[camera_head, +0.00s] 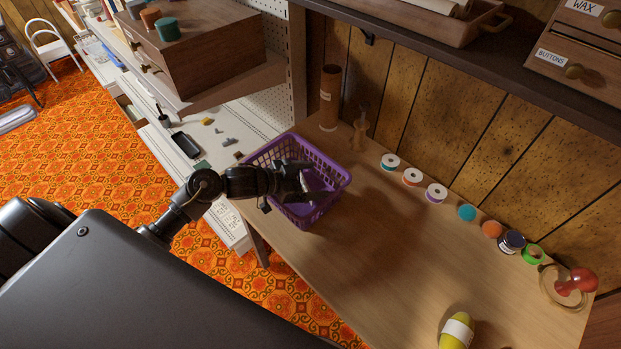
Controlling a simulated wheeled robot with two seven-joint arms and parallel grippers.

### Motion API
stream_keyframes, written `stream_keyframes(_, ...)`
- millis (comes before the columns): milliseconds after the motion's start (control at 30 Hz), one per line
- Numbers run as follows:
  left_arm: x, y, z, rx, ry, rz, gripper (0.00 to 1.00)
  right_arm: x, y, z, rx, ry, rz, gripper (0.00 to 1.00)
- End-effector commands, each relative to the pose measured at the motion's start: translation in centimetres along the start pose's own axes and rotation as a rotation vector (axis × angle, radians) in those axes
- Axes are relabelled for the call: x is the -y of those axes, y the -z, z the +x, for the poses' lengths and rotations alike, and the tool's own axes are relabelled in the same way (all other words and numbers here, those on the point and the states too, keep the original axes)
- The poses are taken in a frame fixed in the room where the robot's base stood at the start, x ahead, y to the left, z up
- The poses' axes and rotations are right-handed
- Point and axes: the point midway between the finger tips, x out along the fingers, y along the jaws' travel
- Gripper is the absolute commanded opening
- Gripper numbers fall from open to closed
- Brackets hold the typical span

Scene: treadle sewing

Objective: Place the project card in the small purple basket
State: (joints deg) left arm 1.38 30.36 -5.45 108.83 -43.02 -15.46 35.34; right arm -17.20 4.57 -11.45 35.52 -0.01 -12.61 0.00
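The small purple basket (335,186) stands upright on the wooden tabletop at its left end, near the wall. My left gripper (306,178) reaches in from the left over the near rim, with its fingertips inside the basket's opening. Its fingers look parted, with purple showing between them, and I see nothing held. I cannot make out the project card; the basket's inside is partly hidden by my gripper. My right gripper is not in view.
A brown cylinder (330,97) stands behind the basket. A yellow labelled item (457,331) lies at the front. A shelf (430,45) overhangs the back. The table's middle is clear.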

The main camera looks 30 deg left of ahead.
Motion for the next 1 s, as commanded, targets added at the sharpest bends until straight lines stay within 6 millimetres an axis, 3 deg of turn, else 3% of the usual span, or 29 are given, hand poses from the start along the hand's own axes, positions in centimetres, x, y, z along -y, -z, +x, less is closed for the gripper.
stream_keyframes(33, -0.6, -1.3, 0.2, 0.024, -0.011, -0.005, 0.9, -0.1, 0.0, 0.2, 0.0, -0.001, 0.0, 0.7)
stream_keyframes(233, -0.7, -1.6, 0.3, 0.029, -0.014, -0.005, 0.9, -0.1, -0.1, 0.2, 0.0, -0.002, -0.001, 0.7)
stream_keyframes(433, -0.7, -0.1, -0.3, 0.026, -0.012, -0.003, 0.9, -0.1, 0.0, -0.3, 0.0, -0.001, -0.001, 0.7)
stream_keyframes(800, -0.3, 0.1, -8.2, 0.02, -0.005, -0.002, 0.9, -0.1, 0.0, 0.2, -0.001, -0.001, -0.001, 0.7)
stream_keyframes(1000, -0.2, 0.3, -11.3, 0.017, -0.004, -0.004, 0.9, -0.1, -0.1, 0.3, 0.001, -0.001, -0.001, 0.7)
